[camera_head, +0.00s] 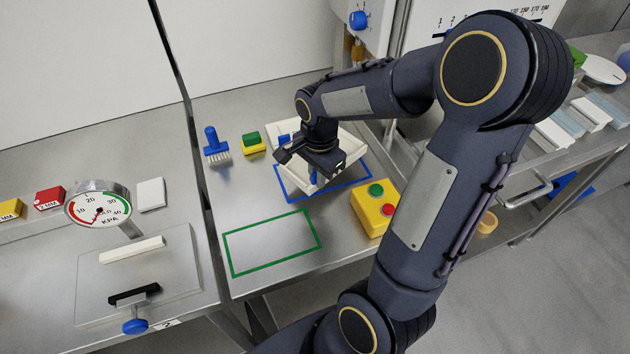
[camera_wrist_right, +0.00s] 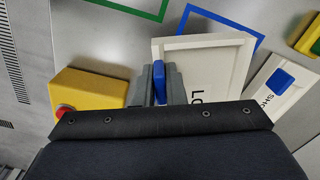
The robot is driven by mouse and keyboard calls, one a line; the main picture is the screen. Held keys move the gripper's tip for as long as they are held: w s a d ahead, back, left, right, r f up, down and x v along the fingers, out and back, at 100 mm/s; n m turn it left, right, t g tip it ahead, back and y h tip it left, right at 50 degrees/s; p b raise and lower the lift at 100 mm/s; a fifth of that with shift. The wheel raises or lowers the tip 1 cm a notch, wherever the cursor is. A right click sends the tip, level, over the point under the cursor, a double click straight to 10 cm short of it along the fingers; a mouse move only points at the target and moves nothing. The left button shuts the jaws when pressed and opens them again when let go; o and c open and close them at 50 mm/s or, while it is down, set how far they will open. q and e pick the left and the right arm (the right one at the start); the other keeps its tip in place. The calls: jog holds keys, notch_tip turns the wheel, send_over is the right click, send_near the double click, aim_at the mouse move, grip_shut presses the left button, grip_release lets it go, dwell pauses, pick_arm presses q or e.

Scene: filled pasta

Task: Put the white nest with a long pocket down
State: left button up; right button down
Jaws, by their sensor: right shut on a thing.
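The white nest with a long pocket (camera_wrist_right: 205,55) shows in the right wrist view with the letters "LO" and a blue grip tab. My right gripper (camera_wrist_right: 160,85) is shut on that tab. In the head view the nest (camera_head: 350,148) is partly hidden behind my right gripper (camera_head: 315,178), at the blue outline (camera_head: 290,198) on the steel bench. I cannot tell whether it touches the bench. Its pocket is mostly hidden. My left gripper is not in view.
A second white nest marked "SHO" (camera_wrist_right: 298,68) lies close beside it. A yellow box with green and red buttons (camera_head: 369,212) stands near the outline. A blue brush (camera_head: 215,148) and a yellow-green block (camera_head: 252,143) sit behind. The green outline (camera_head: 275,267) is empty.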

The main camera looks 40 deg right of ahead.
jog(key=shift+w+d+f, duration=0.2)
jog(key=shift+w+f, duration=0.35)
jog(key=shift+f, duration=0.15)
jog(key=shift+w+d+f, duration=0.1)
jog(key=shift+w+f, duration=0.05)
jog(key=shift+f, duration=0.75)
jog(key=shift+w+d+f, duration=0.1)
jog(key=shift+f, duration=0.8)
jog(key=shift+f, duration=0.2)
jog(key=c, duration=1.5)
grip_release()
jog(key=shift+a, duration=0.1)
jog(key=shift+r, duration=0.1)
